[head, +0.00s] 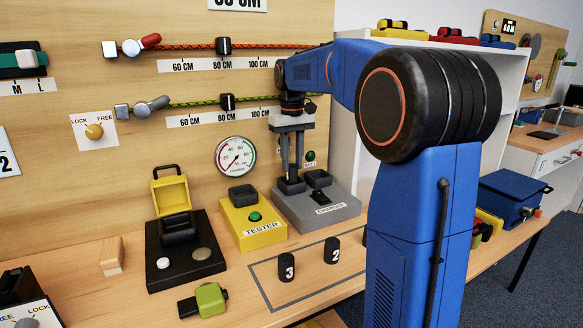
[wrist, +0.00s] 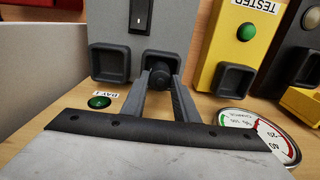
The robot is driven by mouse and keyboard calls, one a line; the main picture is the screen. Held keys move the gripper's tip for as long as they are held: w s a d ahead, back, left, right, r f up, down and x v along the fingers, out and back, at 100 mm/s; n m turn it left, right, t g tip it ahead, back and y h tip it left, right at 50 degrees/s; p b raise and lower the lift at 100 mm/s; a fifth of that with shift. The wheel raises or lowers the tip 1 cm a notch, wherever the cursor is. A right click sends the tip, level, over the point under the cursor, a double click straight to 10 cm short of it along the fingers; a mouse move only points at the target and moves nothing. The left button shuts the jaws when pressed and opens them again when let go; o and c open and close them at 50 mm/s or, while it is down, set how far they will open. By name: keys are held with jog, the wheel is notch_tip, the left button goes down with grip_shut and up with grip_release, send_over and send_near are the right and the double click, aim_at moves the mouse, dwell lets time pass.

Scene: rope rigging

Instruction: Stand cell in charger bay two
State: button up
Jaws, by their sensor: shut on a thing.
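The grey charger (head: 338,212) stands at the back of the bench, with two square dark bays on top. My gripper (head: 292,178) points down over the left bay. In the wrist view my gripper (wrist: 161,80) is shut on a dark round-topped cell (wrist: 159,73), its fingers on either side. The cell is upright at the bay in the wrist view; I cannot tell whether it is fully seated. The other bay (wrist: 110,63) is empty. Two black cells, marked 3 (head: 287,268) and 2 (head: 333,251), stand in an outlined area on the bench.
The yellow tester (head: 253,222) is close left of the charger. A black stand with a yellow lid (head: 170,192) is further left. A green block (head: 211,299) lies at the front. A gauge (head: 236,156) and rope rails are on the wall behind.

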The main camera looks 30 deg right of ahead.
aim_at(292, 164)
jog(key=shift+f, duration=0.75)
jog(key=shift+w+f, duration=0.2)
jog(key=shift+f, duration=0.2)
jog(key=o, duration=1.1)
jog(key=shift+f, duration=0.1)
notch_tip(292, 164, up, 12)
jog(key=shift+r, duration=0.15)
